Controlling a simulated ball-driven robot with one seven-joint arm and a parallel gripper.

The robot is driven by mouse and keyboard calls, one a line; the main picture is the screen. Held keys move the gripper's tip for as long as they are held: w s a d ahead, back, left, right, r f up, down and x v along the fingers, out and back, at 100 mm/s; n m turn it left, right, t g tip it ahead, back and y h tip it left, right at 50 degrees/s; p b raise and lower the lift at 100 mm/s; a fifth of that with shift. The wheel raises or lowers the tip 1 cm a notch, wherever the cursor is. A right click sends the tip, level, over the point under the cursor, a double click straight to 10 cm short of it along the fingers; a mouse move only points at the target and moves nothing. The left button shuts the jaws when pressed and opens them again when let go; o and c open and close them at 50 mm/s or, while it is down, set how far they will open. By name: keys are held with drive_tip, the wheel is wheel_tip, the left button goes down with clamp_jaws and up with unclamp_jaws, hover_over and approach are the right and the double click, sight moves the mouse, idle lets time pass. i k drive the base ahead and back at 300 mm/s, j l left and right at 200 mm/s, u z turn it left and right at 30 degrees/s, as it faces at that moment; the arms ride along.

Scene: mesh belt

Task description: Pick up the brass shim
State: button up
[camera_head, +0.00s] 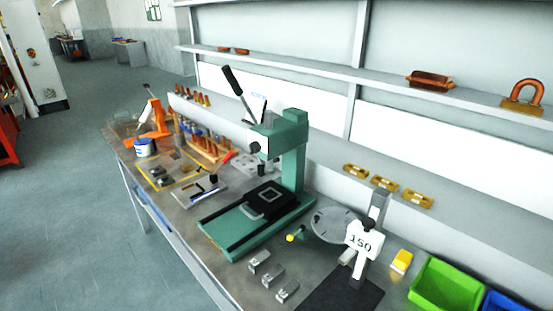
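I cannot pick out the brass shim for sure. Three small brass-coloured pieces with pale centres sit in a row on the front of the wall ledge: a left piece (355,170), a middle piece (384,183) and a right piece (418,199). They look alike, and I cannot tell whether any is the shim. A small yellow block (402,260) lies on the bench top at the lower right. My gripper is not in view.
A green press (292,160) with a raised lever stands mid-bench (232,279). Three grey metal blocks (273,276) lie in front of it. A stand with a "150" plate (361,243), a green bin (446,287) and a blue bin (506,303) crowd the right. Floor at left is clear.

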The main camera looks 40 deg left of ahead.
sight(188, 168)
drive_tip(key=i+u, duration=0.1)
drive_tip(key=u, duration=1.9)
